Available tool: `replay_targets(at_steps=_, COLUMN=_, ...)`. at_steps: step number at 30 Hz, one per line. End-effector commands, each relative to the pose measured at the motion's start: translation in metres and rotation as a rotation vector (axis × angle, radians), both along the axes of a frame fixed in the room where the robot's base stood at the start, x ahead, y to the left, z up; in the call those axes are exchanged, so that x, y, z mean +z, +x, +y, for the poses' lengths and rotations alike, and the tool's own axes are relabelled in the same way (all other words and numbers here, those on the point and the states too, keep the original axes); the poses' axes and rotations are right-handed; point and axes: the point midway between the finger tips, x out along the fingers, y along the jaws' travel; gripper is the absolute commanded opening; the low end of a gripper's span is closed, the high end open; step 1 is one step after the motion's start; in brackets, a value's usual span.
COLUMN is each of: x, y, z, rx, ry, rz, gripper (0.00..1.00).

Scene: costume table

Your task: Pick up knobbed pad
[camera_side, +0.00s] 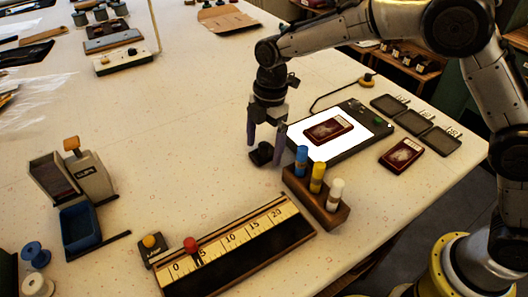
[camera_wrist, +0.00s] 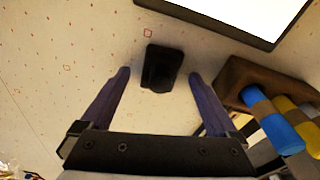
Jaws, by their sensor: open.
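The knobbed pad appears to be the small black block with a raised dark part, lying on the table in the side view (camera_side: 261,154). In the wrist view the knobbed pad (camera_wrist: 161,66) lies between and slightly beyond the fingertips, with bare table on both sides. My gripper (camera_side: 266,146) points down right over it, with purple fingers spread. It is open and empty in the wrist view (camera_wrist: 159,74). I cannot tell exactly how high the fingertips are above the table.
A wooden holder (camera_side: 318,199) with blue, yellow and white cylinders stands close to the right of my gripper. A lit white panel (camera_side: 350,147) with a dark red card lies behind it. A numbered ruler board (camera_side: 240,246) lies in front.

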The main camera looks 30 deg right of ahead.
Motion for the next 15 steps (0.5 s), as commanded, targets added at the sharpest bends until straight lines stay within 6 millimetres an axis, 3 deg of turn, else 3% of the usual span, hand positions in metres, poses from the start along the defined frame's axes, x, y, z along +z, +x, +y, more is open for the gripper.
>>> replay_targets(at_steps=6, x=-0.0006, y=0.0001, z=0.0002, rx=0.000, ry=0.000, rz=-0.001, gripper=0.95)
replay_targets(at_steps=15, x=-0.0002, y=0.0001, z=0.0000, rx=0.000, ry=0.000, rz=-0.001, gripper=0.41)
